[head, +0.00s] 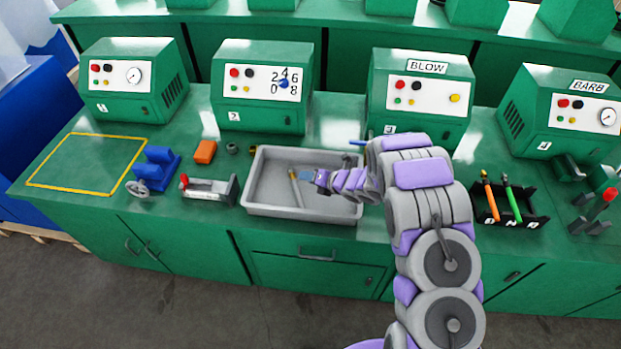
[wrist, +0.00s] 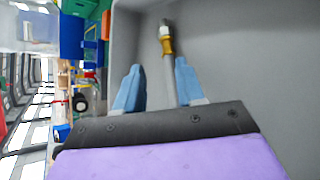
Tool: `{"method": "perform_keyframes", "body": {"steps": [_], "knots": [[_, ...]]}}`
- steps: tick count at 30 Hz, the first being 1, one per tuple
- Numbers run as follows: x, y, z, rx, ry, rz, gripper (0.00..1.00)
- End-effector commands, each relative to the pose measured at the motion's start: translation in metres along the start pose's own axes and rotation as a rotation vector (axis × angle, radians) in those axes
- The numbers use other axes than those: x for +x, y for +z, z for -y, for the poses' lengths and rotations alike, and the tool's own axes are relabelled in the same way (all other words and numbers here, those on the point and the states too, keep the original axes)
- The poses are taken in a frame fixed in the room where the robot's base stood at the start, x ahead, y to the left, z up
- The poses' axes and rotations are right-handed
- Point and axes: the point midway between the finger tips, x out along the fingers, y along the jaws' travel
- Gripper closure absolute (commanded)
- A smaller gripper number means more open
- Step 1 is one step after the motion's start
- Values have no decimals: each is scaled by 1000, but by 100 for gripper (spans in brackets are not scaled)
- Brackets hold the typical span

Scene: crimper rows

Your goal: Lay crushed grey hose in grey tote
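The grey hose (head: 297,190), a short piece with a brass-coloured collar near one end, lies inside the grey tote (head: 270,210) on the green bench. In the wrist view the hose (wrist: 169,82) runs between my two blue fingers, closer to the right one. My gripper (head: 308,176) is over the tote, just right of the hose, and it also shows in the wrist view (wrist: 157,85). Its fingers stand apart, with a clear gap to the left of the hose. The hose's lower end is hidden behind the gripper's body in the wrist view.
Left of the tote are a small grey fixture with a red knob (head: 207,190), an orange block (head: 205,151) and a blue vise-like device (head: 154,171). A black tool holder (head: 510,207) stands to the right. Green machines (head: 262,86) line the back. The yellow-outlined area (head: 85,186) is empty.

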Motion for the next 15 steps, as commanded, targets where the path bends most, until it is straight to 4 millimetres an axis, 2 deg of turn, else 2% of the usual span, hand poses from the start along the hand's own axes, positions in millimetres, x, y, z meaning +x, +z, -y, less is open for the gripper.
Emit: {"method": "perform_keyframes", "body": {"steps": [10,15], "knots": [[-1,0,-1,0,0,-1,56],[-6,6,-9,1,0,-2,56]]}}
